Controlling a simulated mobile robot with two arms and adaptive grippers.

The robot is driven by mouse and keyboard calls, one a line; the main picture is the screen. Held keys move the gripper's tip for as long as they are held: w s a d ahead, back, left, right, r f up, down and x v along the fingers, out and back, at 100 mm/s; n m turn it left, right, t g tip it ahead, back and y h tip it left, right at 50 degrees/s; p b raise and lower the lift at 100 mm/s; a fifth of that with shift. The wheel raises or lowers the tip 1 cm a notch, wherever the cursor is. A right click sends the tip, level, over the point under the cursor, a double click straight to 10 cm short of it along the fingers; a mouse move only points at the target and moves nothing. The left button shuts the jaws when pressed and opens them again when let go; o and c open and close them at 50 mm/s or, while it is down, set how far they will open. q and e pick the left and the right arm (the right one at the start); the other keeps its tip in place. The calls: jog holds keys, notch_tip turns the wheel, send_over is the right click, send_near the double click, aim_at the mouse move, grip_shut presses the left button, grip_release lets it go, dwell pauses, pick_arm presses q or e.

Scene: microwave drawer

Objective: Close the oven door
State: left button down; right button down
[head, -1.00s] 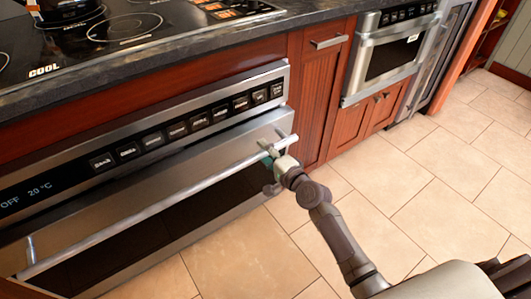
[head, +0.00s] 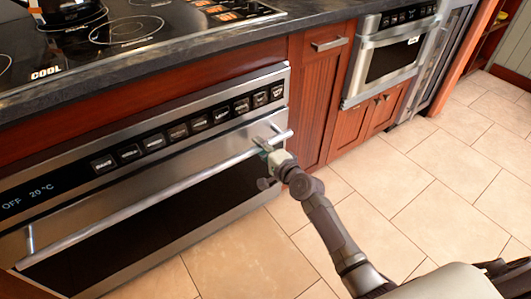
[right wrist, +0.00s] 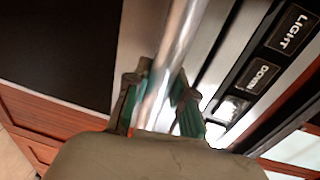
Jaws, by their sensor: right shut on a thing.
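The oven door (head: 140,229) is a steel panel with a dark window, below the control panel in the head view. It looks shut or nearly shut; a small remaining gap cannot be ruled out. Its long steel handle (head: 150,201) runs across the top of the door. My right gripper (head: 266,151) is shut on the handle near its right end. In the right wrist view, the green-padded fingers of the gripper (right wrist: 158,98) sit on either side of the handle bar (right wrist: 172,62). My left gripper is not in view.
The oven control panel (head: 150,143) shows "OFF 20 °C". Above is a dark countertop (head: 200,50) with a cooktop and a pot (head: 70,10). A microwave drawer (head: 392,62) sits to the right, with red wood cabinets. The tiled floor (head: 430,190) at right is clear.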

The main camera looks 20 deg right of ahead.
jog(key=shift+w+a+r, duration=0.15)
jog(key=shift+w, duration=0.4)
jog(key=shift+r, duration=0.2)
jog(key=c, duration=1.4)
grip_release()
jog(key=o, duration=0.4)
jog(key=shift+w+f, duration=0.15)
jog(key=v, duration=1.2)
